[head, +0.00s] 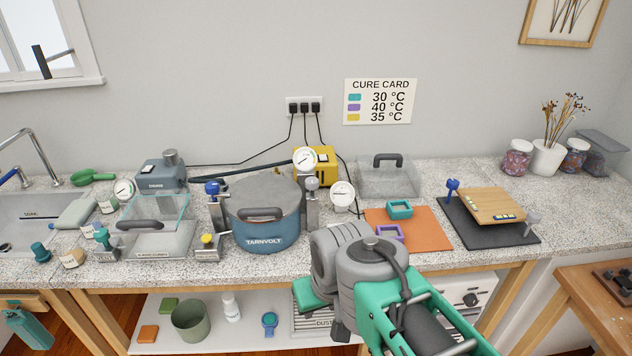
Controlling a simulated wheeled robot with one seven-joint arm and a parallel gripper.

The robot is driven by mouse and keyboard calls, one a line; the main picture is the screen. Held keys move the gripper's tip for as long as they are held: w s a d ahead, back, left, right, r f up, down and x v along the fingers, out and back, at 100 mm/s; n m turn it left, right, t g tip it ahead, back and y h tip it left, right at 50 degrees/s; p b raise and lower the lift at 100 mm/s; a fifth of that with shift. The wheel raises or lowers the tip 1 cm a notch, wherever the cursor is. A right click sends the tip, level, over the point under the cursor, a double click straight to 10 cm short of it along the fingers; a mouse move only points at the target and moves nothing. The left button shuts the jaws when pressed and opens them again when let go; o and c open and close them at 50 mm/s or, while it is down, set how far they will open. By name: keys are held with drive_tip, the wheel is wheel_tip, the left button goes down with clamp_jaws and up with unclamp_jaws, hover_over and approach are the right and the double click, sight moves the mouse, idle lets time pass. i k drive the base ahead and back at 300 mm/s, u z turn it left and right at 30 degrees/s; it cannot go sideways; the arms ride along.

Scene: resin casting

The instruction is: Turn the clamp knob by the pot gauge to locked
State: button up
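The blue pressure pot (265,222) marked TARNVOLT stands on the counter with its grey lid on. The pot gauge (304,158), a round white dial, stands at the lid's back right. A clamp with a grey knob (312,184) is at the pot's right side, just below the gauge. A clamp with a blue knob (212,188) is at the pot's left side. The lock state of either knob is too small to read. My arm reaches up from the lower right, in front and right of the pot. My gripper's fingers do not show.
An orange mat (425,235) with teal and purple frames lies right of the pot. Another white gauge (342,194) stands between them. A clear-lidded box (158,240) is at left. A yellow unit (320,168) and a clear cover (388,180) stand behind. A wooden board (492,205) lies further right.

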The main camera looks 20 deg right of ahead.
sight(311, 183)
drive_tip(key=k, duration=1.25)
drive_tip(key=z, duration=0.75)
drive_tip(key=i, duration=1.6)
drive_tip(key=u, duration=0.65)
drive_tip(key=i, duration=0.5)
drive_tip(key=u, duration=0.35)
